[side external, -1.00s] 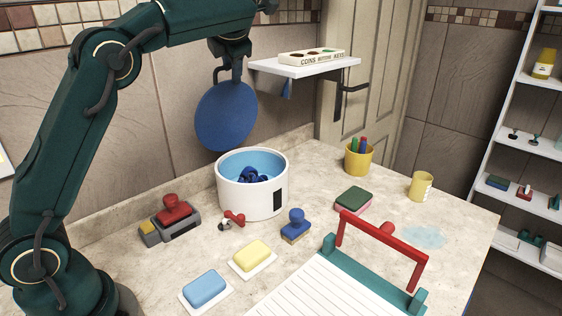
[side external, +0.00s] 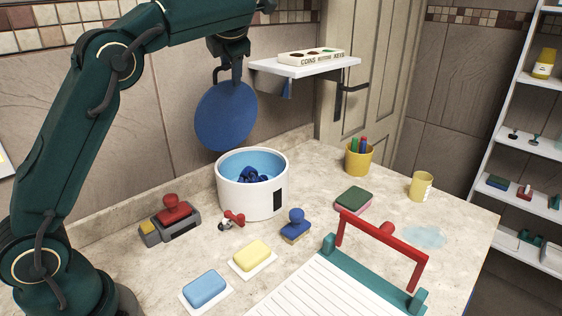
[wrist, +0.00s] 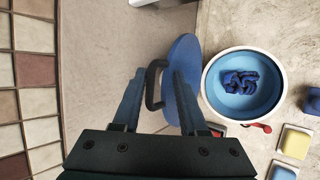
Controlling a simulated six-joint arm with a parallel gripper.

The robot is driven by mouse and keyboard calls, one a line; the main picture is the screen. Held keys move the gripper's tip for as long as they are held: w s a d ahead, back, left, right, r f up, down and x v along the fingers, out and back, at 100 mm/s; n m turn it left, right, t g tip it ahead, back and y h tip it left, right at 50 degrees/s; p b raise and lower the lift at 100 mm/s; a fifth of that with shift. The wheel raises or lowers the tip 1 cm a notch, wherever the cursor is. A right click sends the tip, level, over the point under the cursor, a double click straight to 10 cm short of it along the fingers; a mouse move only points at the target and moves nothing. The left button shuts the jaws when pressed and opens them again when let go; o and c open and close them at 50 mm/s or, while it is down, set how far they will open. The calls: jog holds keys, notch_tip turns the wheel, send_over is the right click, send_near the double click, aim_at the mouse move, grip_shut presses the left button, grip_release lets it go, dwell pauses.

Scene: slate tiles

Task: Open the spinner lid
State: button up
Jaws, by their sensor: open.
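The spinner (side external: 232,195) is a white round tub with a blue inside and a dark panel on its front, standing on the counter. A blue cloth (side external: 252,175) lies in it; the wrist view looks down into it (wrist: 240,85). The blue lid (side external: 226,118) stands steeply tilted up behind the tub, clear of its mouth. In the wrist view the lid (wrist: 183,65) shows nearly edge-on, with a dark handle (wrist: 152,85). My gripper (wrist: 157,82) is open, with the handle between its spread fingers. In the side view my gripper (side external: 229,72) is at the lid's upper edge.
A wall shelf (side external: 300,67) with a coin tray sits right of my wrist.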

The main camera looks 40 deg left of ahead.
jog(key=v, duration=0.4)
jog(key=shift+s+d+r, duration=0.15)
jog(key=shift+d+r, duration=0.05)
jog(key=shift+r, duration=0.05)
